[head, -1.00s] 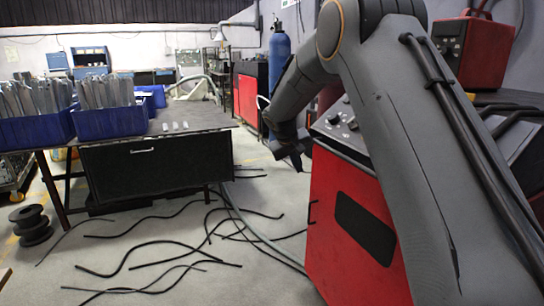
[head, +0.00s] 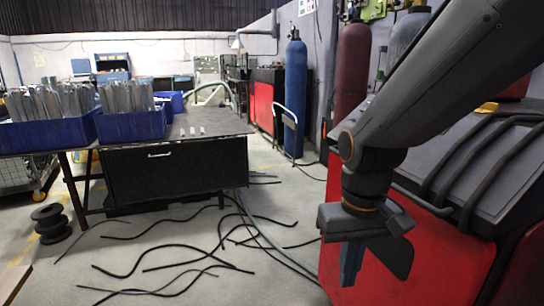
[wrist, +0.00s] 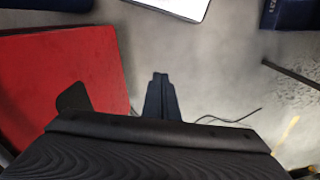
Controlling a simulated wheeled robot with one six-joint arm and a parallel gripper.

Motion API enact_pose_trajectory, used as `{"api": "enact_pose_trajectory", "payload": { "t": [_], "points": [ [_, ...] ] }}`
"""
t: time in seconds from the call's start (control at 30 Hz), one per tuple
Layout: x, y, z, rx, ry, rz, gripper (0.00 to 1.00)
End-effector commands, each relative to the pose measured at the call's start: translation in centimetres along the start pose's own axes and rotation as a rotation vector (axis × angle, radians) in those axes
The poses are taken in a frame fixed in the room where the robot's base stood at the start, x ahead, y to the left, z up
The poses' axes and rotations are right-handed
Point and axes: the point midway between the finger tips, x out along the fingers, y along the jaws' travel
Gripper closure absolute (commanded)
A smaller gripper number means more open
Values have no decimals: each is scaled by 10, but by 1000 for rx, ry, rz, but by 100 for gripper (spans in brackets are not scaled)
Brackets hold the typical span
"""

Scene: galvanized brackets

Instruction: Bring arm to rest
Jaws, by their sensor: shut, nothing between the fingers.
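My gripper (head: 350,264) hangs from my arm on the right side of the head view, pointing down in front of a red machine (head: 430,245). In the wrist view my gripper (wrist: 160,80) shows its two dark fingers close together, with nothing between them. Blurred grey floor lies beyond the fingertips. My arm comes in from the upper right and hides part of the machine.
A dark workbench (head: 215,123) on the left bears blue bins (head: 130,126) of galvanized brackets and several small pale pieces. Black cables (head: 180,246) lie loose on the floor. A black spool (head: 50,222) stands at left. A blue gas cylinder (head: 295,95) stands behind.

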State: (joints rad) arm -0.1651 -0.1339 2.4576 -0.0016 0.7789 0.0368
Motion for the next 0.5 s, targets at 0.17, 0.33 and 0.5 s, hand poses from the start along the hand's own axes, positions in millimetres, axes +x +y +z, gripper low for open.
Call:
{"api": "enact_pose_trajectory", "payload": {
  "t": [0.17,0.33,0.5],
  "points": [
    [6,-8,41,8,-24,-37,100],
    [-2,-4,50,23,-33,-40,100],
    [-12,3,50,41,-33,-34,100]
  ]
}}
